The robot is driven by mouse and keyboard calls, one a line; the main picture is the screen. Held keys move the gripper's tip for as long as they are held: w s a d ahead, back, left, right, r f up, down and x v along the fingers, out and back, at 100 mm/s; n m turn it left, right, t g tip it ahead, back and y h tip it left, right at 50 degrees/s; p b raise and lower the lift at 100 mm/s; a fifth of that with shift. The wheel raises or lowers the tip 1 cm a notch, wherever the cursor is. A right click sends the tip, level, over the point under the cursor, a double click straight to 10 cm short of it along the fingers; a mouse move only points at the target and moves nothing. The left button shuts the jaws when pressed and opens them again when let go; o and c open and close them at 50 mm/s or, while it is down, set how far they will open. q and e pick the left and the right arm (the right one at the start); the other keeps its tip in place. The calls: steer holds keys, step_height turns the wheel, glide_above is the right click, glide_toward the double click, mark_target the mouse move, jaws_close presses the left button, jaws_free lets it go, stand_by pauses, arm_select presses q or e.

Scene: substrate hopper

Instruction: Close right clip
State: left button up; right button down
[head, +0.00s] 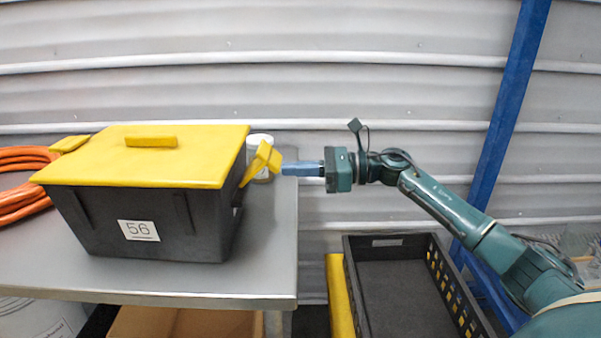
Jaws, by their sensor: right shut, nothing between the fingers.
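A dark grey hopper box (95,222) with a yellow lid (140,165) stands on the metal table. The lid lies flat on top. The yellow right clip (261,162) sticks out and up from the box's right side, tilted away from the wall. Another yellow clip (69,144) shows at the lid's left edge. My right gripper (284,169) is shut and empty, its blue fingers level and pointing left, with the tips close to the right clip. I cannot tell whether they touch it. My left gripper is not in view.
A white jar (259,142) stands behind the right clip. An orange hose (22,190) lies coiled at the left. The table's (270,255) right edge is just below my fingers. A black crate (405,240) stands lower right, near a blue post (505,110).

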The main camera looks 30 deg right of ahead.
mark_target(265, 150)
steer(key=r+h+p, duration=0.1)
steer(key=r+g+h+p, duration=0.1)
steer(key=r+p, duration=0.1)
steer(key=shift+w+a+r+h, duration=0.2)
steer(key=shift+w+a+h, duration=0.1)
steer(key=shift+a+h, duration=0.1)
steer(key=shift+a+r+g, duration=0.1)
steer(key=shift+a+g, duration=0.1)
steer(key=shift+g, duration=0.1)
steer(key=shift+w+a+r, duration=0.4)
steer(key=shift+a+r, duration=0.15)
steer(key=shift+r, duration=0.1)
arm_select(q)
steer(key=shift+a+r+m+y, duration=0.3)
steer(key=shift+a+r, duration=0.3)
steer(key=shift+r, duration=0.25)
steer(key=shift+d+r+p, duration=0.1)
steer(key=shift+p, duration=0.25)
arm_select(e)
steer(key=shift+r, duration=0.15)
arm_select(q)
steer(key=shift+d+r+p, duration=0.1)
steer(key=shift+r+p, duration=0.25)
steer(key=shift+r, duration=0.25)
arm_select(e)
steer(key=shift+r, duration=0.7)
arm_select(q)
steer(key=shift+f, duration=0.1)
